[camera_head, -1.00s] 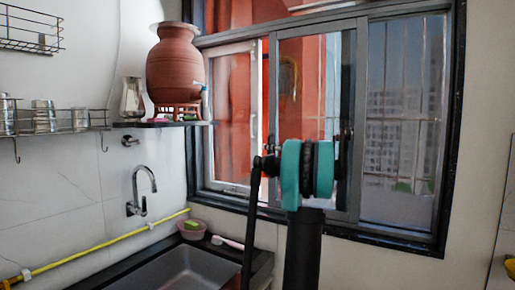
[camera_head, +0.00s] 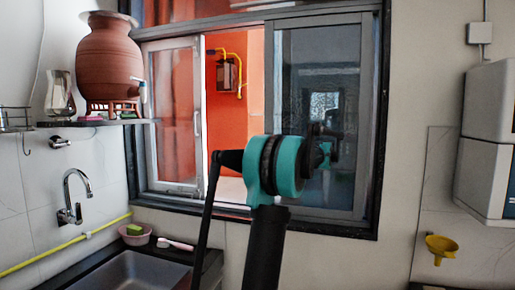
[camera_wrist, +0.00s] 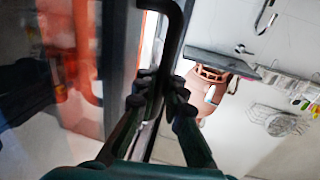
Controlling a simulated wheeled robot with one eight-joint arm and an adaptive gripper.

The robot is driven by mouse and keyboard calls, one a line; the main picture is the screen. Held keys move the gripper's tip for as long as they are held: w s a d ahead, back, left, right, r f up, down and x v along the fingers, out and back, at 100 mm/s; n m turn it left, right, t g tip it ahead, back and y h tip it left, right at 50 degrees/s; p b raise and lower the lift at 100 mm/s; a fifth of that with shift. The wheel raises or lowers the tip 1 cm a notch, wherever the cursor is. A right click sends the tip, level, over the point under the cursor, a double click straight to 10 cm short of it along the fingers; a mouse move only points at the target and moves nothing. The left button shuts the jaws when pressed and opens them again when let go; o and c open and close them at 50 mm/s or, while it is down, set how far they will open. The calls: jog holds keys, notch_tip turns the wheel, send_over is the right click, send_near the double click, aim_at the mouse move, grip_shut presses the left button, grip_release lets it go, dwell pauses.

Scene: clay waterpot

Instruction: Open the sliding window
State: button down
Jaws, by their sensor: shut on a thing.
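The sliding window (camera_head: 255,15) has a dark outer frame. Its dark glass sash (camera_head: 310,75) stands at the right side, and a white-framed sash (camera_head: 175,110) is at the left. Between them is an open gap showing an orange wall. In the wrist view my gripper (camera_wrist: 158,82) is shut on a black bent handle (camera_wrist: 175,40) along the edge of the dark sash. In the head view my teal-banded arm stands in front of the dark sash and largely hides the fingers and the handle.
A clay pot (camera_head: 108,55) stands on a stand on a wall shelf (camera_head: 85,123), left of the window. A tap (camera_head: 72,200) and a sink (camera_head: 130,272) are below. White cabinets (camera_head: 480,170) and a yellow funnel (camera_head: 440,247) are at the right. The wall right of the window is mostly bare.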

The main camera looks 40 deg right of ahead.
jog(key=shift+s+d, duration=0.1)
jog(key=shift+s, duration=0.1)
jog(key=c, duration=1.9)
grip_release()
jog(key=shift+o, duration=0.2)
jog(key=v, duration=1.2)
